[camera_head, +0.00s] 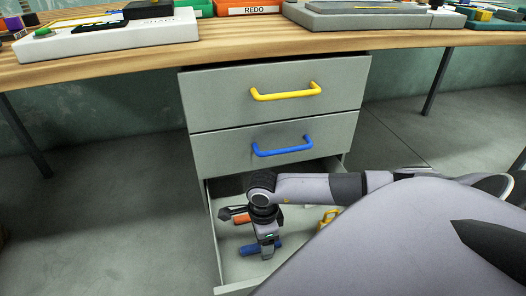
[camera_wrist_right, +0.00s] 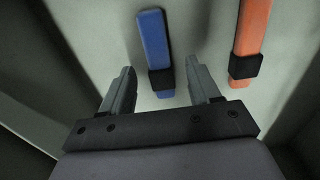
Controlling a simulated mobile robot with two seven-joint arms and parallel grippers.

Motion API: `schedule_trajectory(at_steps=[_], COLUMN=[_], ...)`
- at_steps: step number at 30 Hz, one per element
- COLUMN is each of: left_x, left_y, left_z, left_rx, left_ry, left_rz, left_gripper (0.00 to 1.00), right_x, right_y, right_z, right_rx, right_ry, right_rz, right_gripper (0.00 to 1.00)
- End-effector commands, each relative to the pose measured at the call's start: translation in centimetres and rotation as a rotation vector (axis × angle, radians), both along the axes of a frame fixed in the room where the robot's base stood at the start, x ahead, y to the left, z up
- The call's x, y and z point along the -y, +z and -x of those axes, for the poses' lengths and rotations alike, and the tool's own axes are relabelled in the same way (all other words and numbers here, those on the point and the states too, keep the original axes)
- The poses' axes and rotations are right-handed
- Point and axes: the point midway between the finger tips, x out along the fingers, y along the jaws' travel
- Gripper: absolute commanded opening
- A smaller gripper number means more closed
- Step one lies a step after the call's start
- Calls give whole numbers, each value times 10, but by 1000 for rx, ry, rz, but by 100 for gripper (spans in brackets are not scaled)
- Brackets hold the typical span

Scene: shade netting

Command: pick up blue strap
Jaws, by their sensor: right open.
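The blue strap (camera_wrist_right: 153,38) with a dark band (camera_wrist_right: 162,82) around it lies on the pale floor of the open bottom drawer (camera_head: 236,268). Its blue ends also show in the head view (camera_head: 247,250), partly hidden by my right gripper (camera_head: 267,252). In the right wrist view my right gripper (camera_wrist_right: 160,88) is open, one finger to each side of the strap's lower part. My left gripper is not in view.
An orange strap (camera_wrist_right: 252,38) with a dark band lies right of the blue one. A yellow item (camera_head: 328,217) lies in the drawer's right side. Closed drawers with a yellow handle (camera_head: 286,93) and a blue handle (camera_head: 283,147) are above, under the wooden tabletop (camera_head: 240,50).

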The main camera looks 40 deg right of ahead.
Motion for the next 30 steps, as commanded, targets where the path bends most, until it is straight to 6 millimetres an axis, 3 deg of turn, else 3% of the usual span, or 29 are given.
schedule_trajectory(at_steps=[2,8,14,23,30], left_x=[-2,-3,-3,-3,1], left_y=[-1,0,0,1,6], left_z=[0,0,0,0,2], left_rx=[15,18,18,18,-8], left_ry=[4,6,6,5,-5], left_rz=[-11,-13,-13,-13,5], left_gripper=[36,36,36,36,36], right_x=[0,0,0,0,0], right_y=[-9,-8,-8,-6,15], right_z=[0,-1,0,-1,-1], right_rx=[1,2,2,2,4], right_ry=[0,0,0,0,0], right_rz=[-2,-1,-1,-1,1], right_gripper=[62,62,2,2,2])
